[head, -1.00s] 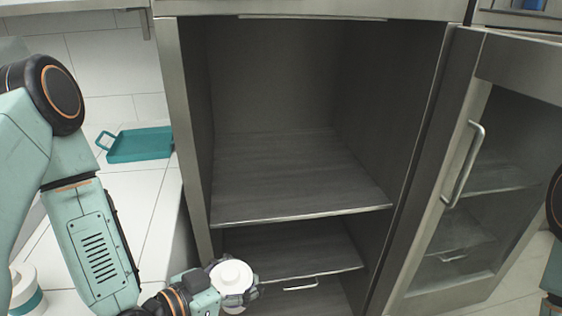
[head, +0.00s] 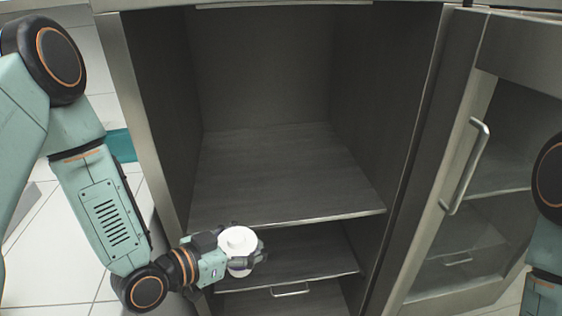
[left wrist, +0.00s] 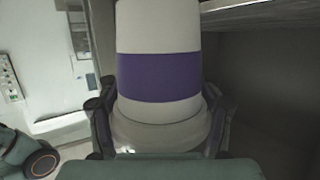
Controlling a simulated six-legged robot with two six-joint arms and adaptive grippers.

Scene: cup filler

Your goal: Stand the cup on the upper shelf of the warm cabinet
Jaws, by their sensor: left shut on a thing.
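My left gripper (head: 245,254) is shut on the cup (head: 237,240), which shows white from above in the head view. In the left wrist view the cup (left wrist: 158,75) is white with a purple band and stands between the fingers. The open warm cabinet has an upper shelf (head: 285,175), bare and grey with a bright front edge. In the head view the cup is in front of and just below that edge, before the lower shelf (head: 310,258). A shelf edge (left wrist: 250,12) shows at the top right of the left wrist view. My right gripper is not in view.
The cabinet's glazed door (head: 470,170) stands open to the right, with a metal handle (head: 466,165). A teal tray (head: 121,146) is partly hidden behind my left arm. The cabinet's left post (head: 140,110) is close to that arm.

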